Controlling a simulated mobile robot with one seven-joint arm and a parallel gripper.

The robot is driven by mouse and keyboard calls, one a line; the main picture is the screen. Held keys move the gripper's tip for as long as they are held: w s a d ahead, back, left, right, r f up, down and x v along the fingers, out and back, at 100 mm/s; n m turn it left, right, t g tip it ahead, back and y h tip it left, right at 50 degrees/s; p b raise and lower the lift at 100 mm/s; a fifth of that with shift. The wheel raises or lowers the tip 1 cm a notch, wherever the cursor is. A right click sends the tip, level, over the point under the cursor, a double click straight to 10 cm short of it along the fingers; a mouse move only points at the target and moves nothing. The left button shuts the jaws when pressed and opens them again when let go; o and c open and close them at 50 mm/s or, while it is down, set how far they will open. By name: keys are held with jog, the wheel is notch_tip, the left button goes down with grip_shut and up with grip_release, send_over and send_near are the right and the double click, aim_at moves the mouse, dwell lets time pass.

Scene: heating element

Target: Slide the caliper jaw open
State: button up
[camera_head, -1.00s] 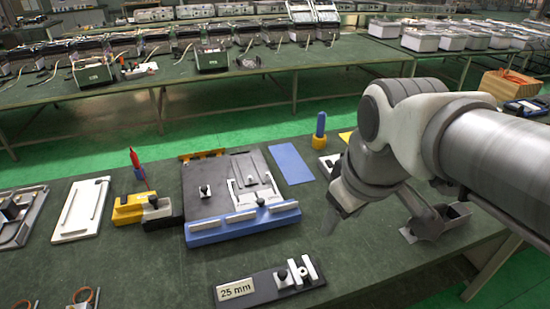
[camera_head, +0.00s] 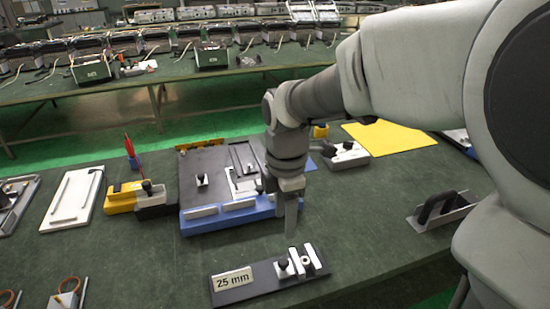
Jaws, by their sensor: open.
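A dark plate with a "25 mm" label (camera_head: 232,281) lies flat at the near edge of the green table. It looks like the caliper. On its right half are upright white jaw pieces (camera_head: 314,260) and a black knob (camera_head: 283,264). The jaw pieces look close together, but the exact gap is too small to tell. My gripper (camera_head: 291,234) points down just behind and above the black knob and white pieces, apart from them as far as I can see. It is open and empty; its fingers show nearly edge-on.
A blue-edged fixture with a dark plate (camera_head: 205,160) stands just behind my gripper. A yellow and black block (camera_head: 122,198) and a white tray (camera_head: 72,201) lie left. A yellow sheet (camera_head: 390,138) and a grey holder (camera_head: 440,211) are at right. Table around the labelled plate is clear.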

aim_at(283, 262)
notch_tip(283, 262, down, 14)
jog(key=shift+f+b, duration=0.1)
jog(key=shift+b, duration=1.15)
grip_shut()
dwell(0.5)
